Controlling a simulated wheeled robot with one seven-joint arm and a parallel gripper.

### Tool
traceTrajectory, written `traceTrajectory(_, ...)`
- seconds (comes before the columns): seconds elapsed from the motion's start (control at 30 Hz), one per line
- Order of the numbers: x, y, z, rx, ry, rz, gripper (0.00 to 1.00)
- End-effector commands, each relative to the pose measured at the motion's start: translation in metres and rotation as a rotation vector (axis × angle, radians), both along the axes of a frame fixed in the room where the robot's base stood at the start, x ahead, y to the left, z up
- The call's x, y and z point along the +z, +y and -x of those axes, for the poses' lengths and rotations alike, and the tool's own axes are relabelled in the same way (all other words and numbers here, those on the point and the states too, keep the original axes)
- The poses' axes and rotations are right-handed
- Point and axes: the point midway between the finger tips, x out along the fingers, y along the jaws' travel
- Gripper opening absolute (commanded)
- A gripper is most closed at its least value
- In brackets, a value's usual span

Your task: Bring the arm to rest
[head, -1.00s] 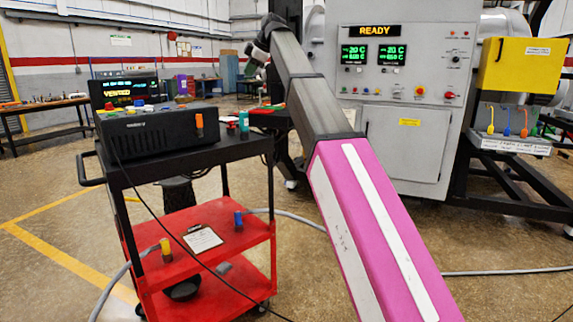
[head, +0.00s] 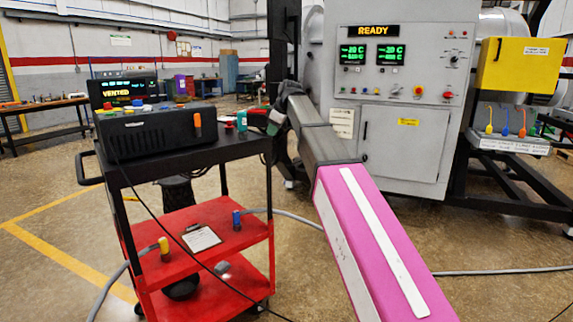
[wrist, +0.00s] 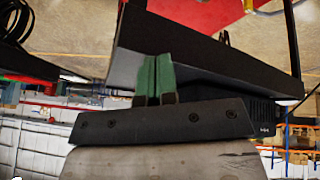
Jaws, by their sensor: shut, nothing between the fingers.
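My arm (head: 360,220) reaches forward from the lower right of the head view, pink near me and grey farther out. In the head view the gripper is small and hard to make out.
The cart carries a black box (head: 158,130), a display reading VENTED (head: 123,92) and a clipboard (head: 201,238). The furnace cabinet (head: 405,150) reads READY behind the arm. A yellow box (head: 515,63) stands at right. A grey hose crosses the floor.

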Motion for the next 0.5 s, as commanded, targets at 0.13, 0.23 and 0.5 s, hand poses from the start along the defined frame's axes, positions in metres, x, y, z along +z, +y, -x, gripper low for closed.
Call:
traceTrajectory(0.13,-0.08,-0.033,0.017,-0.156,0.084,0.01,0.0)
traceTrajectory(0.23,-0.127,-0.055,0.028,-0.259,0.135,0.018,0.0)
traceTrajectory(0.5,-0.243,-0.109,0.074,-0.534,0.259,0.043,0.0)
